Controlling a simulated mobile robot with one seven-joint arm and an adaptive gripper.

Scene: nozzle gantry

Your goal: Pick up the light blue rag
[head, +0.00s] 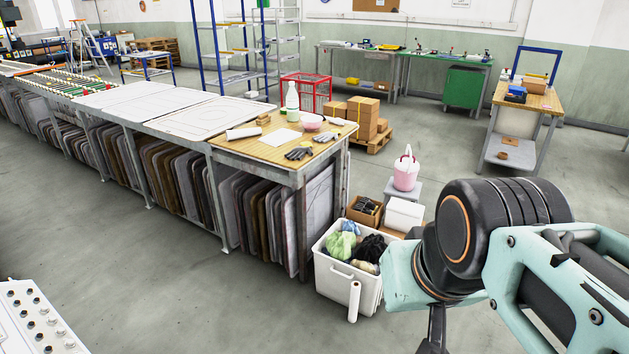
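A white bin (335,279) stands on the floor at the end of the long workbench. It holds several crumpled cloths. A small blue cloth (350,228) shows at the back of the bin, partly hidden; it looks like the light blue rag, but its exact shade is hard to tell. A light green cloth (341,246) lies in front of it and a black cloth (371,248) to its right. My gripper (436,332) shows only as a dark part at the bottom edge, right of the bin. Its fingertips are out of frame.
A white roll (354,301) stands against the bin's front. A cardboard box (364,210), a white box (404,214) and a pink bucket (406,172) stand behind it. The wooden tabletop (262,151) holds gloves, a bottle and a pink bowl. The floor left of the bin is clear.

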